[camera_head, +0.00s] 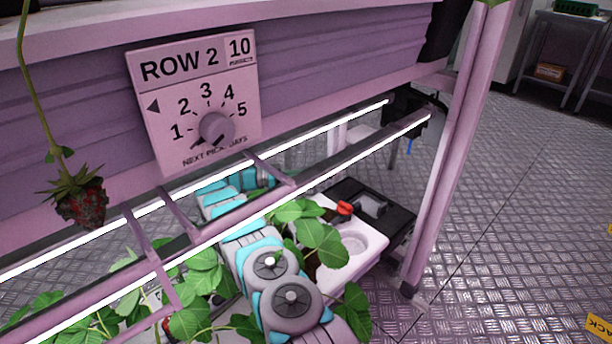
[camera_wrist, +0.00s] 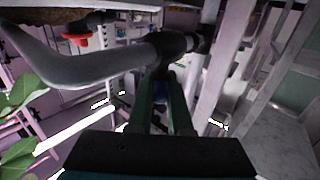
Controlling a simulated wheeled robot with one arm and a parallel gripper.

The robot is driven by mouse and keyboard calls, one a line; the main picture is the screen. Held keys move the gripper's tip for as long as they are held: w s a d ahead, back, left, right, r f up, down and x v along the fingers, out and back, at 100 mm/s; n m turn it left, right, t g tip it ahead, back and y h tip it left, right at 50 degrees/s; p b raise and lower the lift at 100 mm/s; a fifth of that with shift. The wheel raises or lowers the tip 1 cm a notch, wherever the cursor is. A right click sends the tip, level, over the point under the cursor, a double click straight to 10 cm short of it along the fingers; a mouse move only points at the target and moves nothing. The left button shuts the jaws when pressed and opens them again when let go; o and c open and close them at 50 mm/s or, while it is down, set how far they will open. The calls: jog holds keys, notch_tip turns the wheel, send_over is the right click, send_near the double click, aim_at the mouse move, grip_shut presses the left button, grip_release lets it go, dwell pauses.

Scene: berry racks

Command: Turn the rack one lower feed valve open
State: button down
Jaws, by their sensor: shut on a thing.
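In the wrist view the two dark green fingers of my gripper (camera_wrist: 160,100) are closed on a small blue piece (camera_wrist: 158,87), which looks like a valve handle; the fingers hide most of it. It sits just below a black pipe fitting (camera_wrist: 177,44) at the end of a thick grey pipe. In the head view a small blue part (camera_head: 409,146) hangs below dark fittings behind the light bars; I cannot tell if it is the same piece. My gripper cannot be made out there. A red handle (camera_wrist: 76,40) shows at the upper left of the wrist view.
My arm reaches under the rack's light bars (camera_head: 330,170) among strawberry leaves (camera_head: 300,225). A ROW 2 sign (camera_head: 185,130) with a dial is on the rack's front. A pink post (camera_head: 455,150) stands at the right. The metal floor (camera_head: 530,200) is open to the right.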

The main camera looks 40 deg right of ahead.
jog(key=shift+f+n+t+h+b, duration=0.1)
jog(key=shift+n+t+h+b, duration=0.75)
jog(key=shift+b, duration=1.55)
jog(key=shift+f+n+t+h+b, duration=0.1)
jog(key=shift+n+t+h+b, duration=0.15)
jog(key=shift+n+t+b, duration=1.25)
jog(key=shift+s+r+t+b, duration=0.1)
jog(key=shift+r+t+b, duration=0.1)
jog(key=shift+t+b, duration=1.3)
jog(key=shift+n+h+b, duration=0.25)
jog(key=shift+h+b, duration=0.05)
jog(key=shift+b, duration=0.1)
jog(key=shift+n+t, duration=0.4)
jog(key=shift+t, duration=0.25)
jog(key=c, duration=0.8)
grip_release()
jog(key=shift+c, duration=0.2)
jog(key=a, duration=0.8)
jog(key=shift+w, duration=0.25)
